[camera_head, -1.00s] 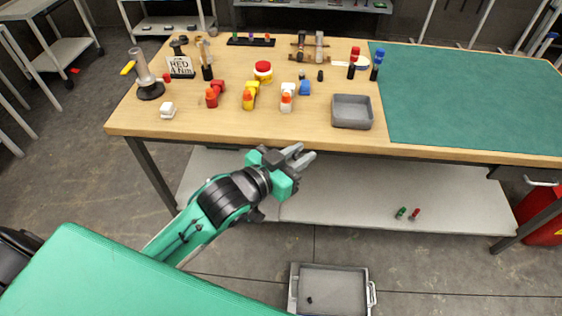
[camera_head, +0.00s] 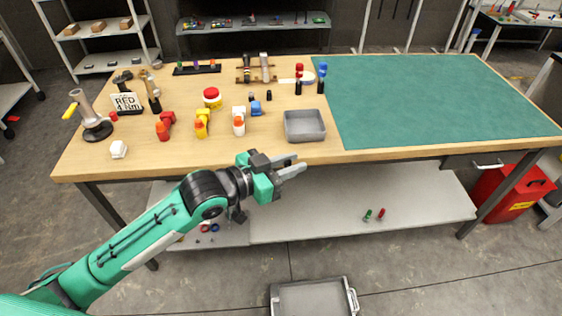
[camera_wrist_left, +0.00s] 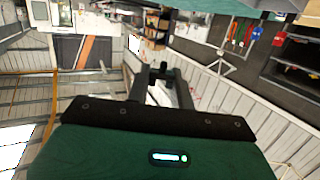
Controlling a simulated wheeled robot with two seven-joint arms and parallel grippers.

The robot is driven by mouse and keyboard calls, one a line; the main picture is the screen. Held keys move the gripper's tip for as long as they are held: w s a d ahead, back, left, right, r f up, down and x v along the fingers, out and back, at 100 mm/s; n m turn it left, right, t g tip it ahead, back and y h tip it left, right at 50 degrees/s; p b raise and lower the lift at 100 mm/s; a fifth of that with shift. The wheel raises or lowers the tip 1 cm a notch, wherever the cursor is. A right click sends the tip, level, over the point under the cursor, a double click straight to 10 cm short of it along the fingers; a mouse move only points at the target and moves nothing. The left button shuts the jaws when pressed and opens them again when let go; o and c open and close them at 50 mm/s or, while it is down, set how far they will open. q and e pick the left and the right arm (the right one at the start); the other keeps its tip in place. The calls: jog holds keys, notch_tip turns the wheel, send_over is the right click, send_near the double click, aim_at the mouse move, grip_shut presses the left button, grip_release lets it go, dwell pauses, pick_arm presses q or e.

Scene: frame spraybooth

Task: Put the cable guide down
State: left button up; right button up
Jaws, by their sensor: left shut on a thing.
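My left gripper (camera_head: 296,170) is in front of the workbench's front edge, below the grey tray in the picture. In the left wrist view its two fingers (camera_wrist_left: 163,76) are close together around a small dark piece (camera_wrist_left: 163,68), which I take to be the cable guide. Its shape is hard to make out there, and in the head view it cannot be told from the fingers. My right gripper is not in view.
The wooden workbench (camera_head: 265,150) carries a grey tray (camera_head: 304,126), several spray bottles, a red-and-white jar (camera_head: 212,98) and a green mat (camera_head: 430,100). The mat is bare. A lower shelf (camera_head: 320,215) and a floor tray (camera_head: 312,298) lie below.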

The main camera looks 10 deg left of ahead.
pick_arm(q)
jog(key=shift+w+d+f+m+g+h, duration=0.5)
jog(key=shift+w+d+f+m+g, duration=0.2)
jog(key=shift+f, duration=0.2)
jog(key=shift+w+d+f+m+g+h, duration=0.5)
jog(key=shift+w+f+m+g, duration=0.1)
jog(key=shift+w+f+g, duration=0.25)
jog(key=s+d+r+n+t, duration=0.1)
jog(key=s+d+r+t, duration=0.1)
jog(key=s+d+r, duration=0.25)
jog(key=s+a+f+n+t+y, duration=0.1)
jog(key=a+f+n+t+y, duration=0.1)
jog(key=a, duration=0.5)
jog(key=s+a+f+n+t+y, duration=0.2)
jog(key=a+f+n+y, duration=0.3)
jog(key=a+y, duration=0.2)
jog(key=s+a+f+n+t+y, duration=0.2)
jog(key=a+f+n+t+y, duration=0.1)
jog(key=a, duration=0.6)
jog(key=shift+s+a+f+n+y, duration=0.15)
jog(key=shift+a+f+n+y, duration=0.15)
jog(key=shift+n+y, duration=0.7)
